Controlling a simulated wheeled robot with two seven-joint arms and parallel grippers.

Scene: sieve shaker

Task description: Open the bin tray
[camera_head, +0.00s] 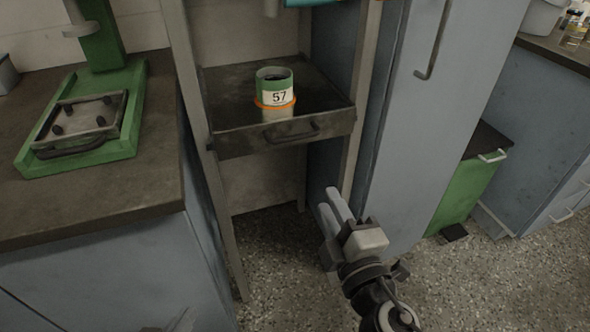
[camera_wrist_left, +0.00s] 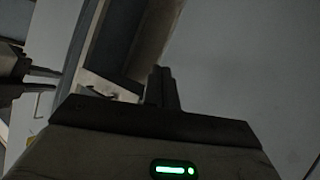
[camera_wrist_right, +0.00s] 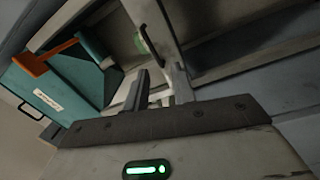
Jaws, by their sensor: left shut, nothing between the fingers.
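A dark tray (camera_head: 235,141) with a bar handle (camera_head: 291,132) on its front sits between the posts of a pale frame. A green cup (camera_head: 275,90) with an orange band and the label 57 stands upright on it. My right gripper (camera_head: 334,208) is below and right of the tray, apart from the handle. Its fingers (camera_wrist_right: 160,88) are parted and empty in the right wrist view. My left gripper (camera_wrist_left: 160,87) has its fingers together with nothing between them. At most a faint part of it shows at the head view's bottom edge.
A green stand (camera_head: 80,168) with a clamp plate is on the left counter (camera_head: 120,205). A blue-grey cabinet (camera_head: 410,130) stands right of the frame, with a green bin (camera_head: 462,190) beyond. A teal container (camera_wrist_right: 85,75) with an orange lever shows in the right wrist view.

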